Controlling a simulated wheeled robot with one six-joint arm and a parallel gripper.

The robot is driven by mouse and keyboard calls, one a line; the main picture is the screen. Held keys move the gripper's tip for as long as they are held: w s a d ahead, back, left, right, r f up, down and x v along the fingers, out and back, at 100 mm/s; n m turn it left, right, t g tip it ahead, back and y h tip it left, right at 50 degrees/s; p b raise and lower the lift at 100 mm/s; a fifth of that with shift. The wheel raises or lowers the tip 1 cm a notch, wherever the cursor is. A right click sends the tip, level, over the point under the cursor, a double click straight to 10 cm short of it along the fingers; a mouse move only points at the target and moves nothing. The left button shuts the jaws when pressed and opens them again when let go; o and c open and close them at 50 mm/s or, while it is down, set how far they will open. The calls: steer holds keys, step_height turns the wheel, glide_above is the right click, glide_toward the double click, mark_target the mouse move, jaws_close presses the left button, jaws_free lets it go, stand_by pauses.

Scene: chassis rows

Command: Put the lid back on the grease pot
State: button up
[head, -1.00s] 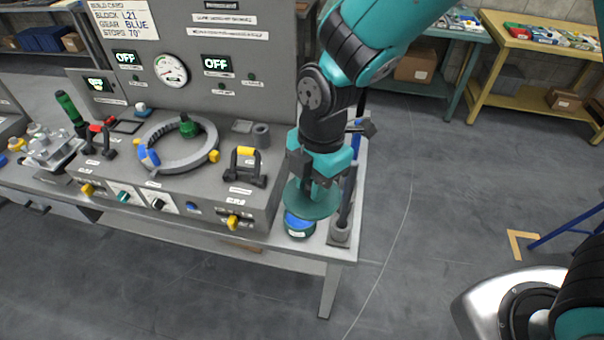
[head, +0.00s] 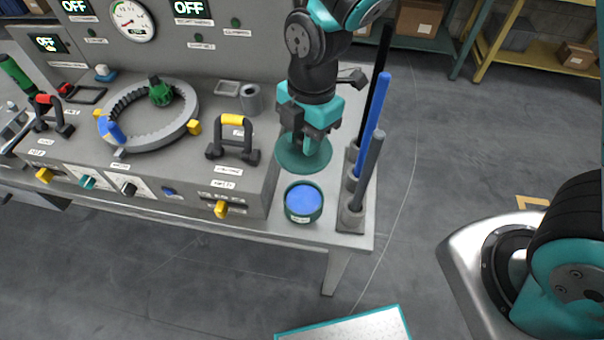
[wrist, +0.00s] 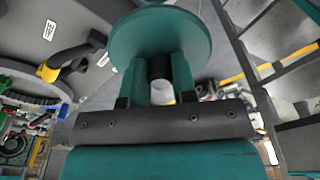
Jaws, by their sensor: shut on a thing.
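The grease pot (head: 303,203) is a small dark green round pot filled with blue grease, with a pale label on its front. It stands open on the bench near the front right corner. My gripper (head: 303,140) is shut on the green round lid (head: 304,158) and holds it behind the pot in the head view. The lid is apart from the pot and leaves the grease uncovered. In the wrist view the lid (wrist: 160,40) spreads flat beyond the fingers, which grip its dark knob (wrist: 160,67). The pot cannot be made out in the wrist view.
Upright rods (head: 369,155) stand in grey holders just right of the pot. A console with a yellow-and-black handle (head: 233,138), a grey ring (head: 148,118) and a grey cup (head: 251,98) is on the left. Bare bench (head: 270,231) lies in front of the console.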

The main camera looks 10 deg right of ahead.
steer(key=shift+w+f+b, duration=0.15)
steer(key=shift+f+b, duration=2.35)
steer(key=shift+f, duration=0.2)
steer(key=shift+w+f+b, duration=0.15)
steer(key=shift+f+b, duration=2.3)
steer(key=shift+f, duration=0.25)
steer(key=shift+w+f+b, duration=0.15)
steer(key=shift+f+b, duration=2.35)
steer(key=shift+f, duration=0.2)
steer(key=shift+w+d, duration=0.1)
steer(key=shift+d, duration=0.1)
steer(key=shift+f+b, duration=0.5)
steer(key=shift+f, duration=0.55)
steer(key=o, duration=1)
steer(key=shift+r, duration=0.1)
steer(key=r, duration=0.5)
steer(key=d+r, duration=0.1)
steer(key=r, duration=0.5)
steer(key=w+r+p, duration=0.1)
steer(key=r, duration=0.5)
steer(key=shift+d, duration=0.35)
